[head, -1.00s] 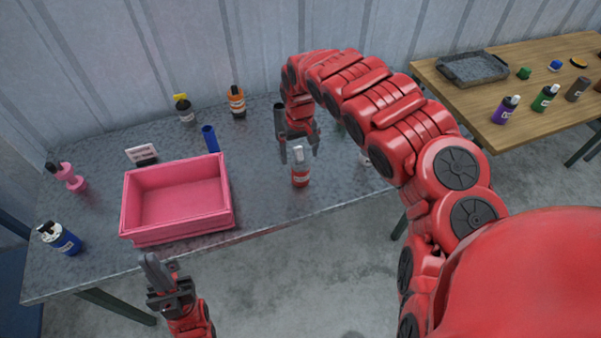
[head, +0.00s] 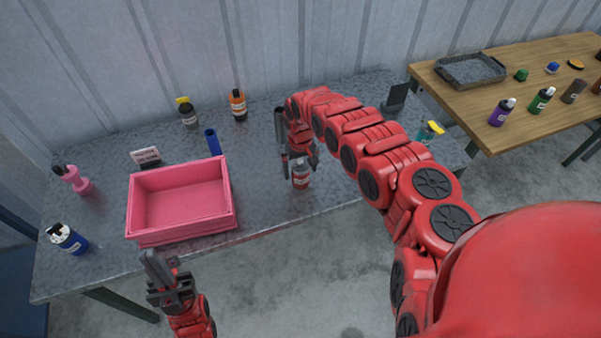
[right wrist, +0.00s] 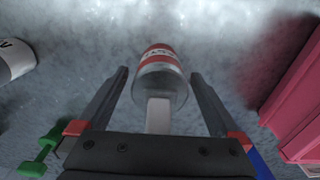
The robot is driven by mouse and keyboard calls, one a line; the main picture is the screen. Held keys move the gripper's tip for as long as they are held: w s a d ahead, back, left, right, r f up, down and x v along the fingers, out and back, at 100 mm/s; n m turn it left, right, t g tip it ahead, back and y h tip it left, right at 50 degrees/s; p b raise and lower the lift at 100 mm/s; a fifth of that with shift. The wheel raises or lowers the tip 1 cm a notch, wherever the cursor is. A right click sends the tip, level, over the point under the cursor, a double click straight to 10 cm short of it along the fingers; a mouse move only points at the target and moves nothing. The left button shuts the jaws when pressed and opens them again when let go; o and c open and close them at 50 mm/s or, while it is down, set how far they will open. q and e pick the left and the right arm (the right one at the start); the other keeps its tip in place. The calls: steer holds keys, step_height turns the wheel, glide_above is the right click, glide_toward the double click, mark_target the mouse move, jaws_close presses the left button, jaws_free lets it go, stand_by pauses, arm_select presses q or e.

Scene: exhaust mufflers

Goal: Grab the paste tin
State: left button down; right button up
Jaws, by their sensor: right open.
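The paste tin (head: 301,178) is a small container with a red band and a pale top, standing upright near the front edge of the grey table (head: 262,208). My right gripper (head: 300,168) is above and around it, fingers pointing down. In the right wrist view the tin (right wrist: 160,62) shows between the two open fingers of the right gripper (right wrist: 160,78), with visible gaps on both sides. Its pale stem points toward the palm. My left gripper (head: 156,268) is in front of the table, empty; its finger gap is hard to see from this angle.
A pink open bin (head: 185,238) stands left of the tin. A blue cylinder (head: 213,142), an orange bottle (head: 238,105) and a yellow-capped bottle (head: 188,113) stand behind. A teal bottle with a yellow top (head: 430,132) is beyond my right arm. A wooden table (head: 480,110) is at right.

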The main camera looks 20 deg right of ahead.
steer(key=c, duration=1.5)
steer(key=shift+o, duration=0.2)
steer(key=shift+w+r, duration=0.1)
steer(key=shift+r, duration=0.05)
